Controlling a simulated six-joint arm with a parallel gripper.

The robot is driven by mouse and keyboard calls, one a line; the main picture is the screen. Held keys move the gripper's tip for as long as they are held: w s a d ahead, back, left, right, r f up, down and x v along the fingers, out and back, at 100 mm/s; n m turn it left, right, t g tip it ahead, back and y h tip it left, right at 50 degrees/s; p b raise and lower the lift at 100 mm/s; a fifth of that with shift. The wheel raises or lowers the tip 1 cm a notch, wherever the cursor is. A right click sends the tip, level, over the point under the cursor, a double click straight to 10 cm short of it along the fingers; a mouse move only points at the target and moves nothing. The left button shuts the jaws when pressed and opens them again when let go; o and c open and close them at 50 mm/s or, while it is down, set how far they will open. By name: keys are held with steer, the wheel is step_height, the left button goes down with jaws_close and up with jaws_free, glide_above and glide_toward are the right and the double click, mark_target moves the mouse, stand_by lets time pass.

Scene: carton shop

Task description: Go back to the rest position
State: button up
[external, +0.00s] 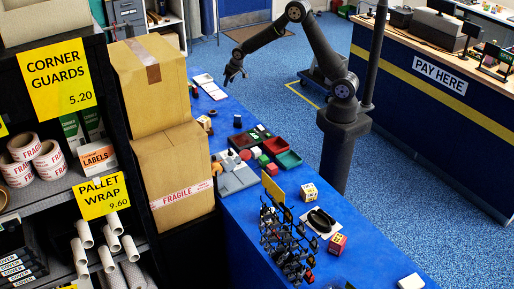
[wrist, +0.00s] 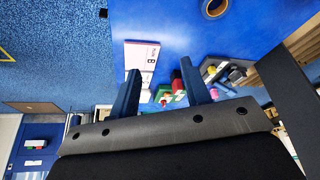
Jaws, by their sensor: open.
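My gripper (external: 234,75) hangs at the end of my dark arm above the far end of the long blue counter (external: 243,209). Its jaws are open, and nothing shows held in them. In the wrist view the two dark blue fingers (wrist: 163,84) stand well apart. A white card with a pink edge (wrist: 141,55) shows beyond and between them, with small red and green things near the right finger. The card lies apart from the fingers.
The counter holds a red tray (external: 275,145), a green tray (external: 289,159), a grey board (external: 236,180), a black wire rack (external: 284,240), and a black dish (external: 321,220). Stacked cartons (external: 170,170) stand along its left side. Open air surrounds my gripper.

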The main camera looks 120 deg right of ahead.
steer(key=d+m+g, duration=0.1)
steer(key=d+m, duration=0.2)
steer(key=d, duration=0.7)
steer(key=shift+w+f, duration=0.15)
steer(key=shift+w, duration=0.3)
steer(key=shift+h, duration=0.3)
steer(key=s+a+n+t, duration=0.1)
steer(key=a+n, duration=0.3)
steer(key=a, duration=1.3)
steer(key=shift+s+a+n+t+y, duration=0.15)
steer(key=shift+s+n+t+y, duration=0.25)
steer(key=shift+s, duration=0.5)
steer(key=shift+r, duration=0.2)
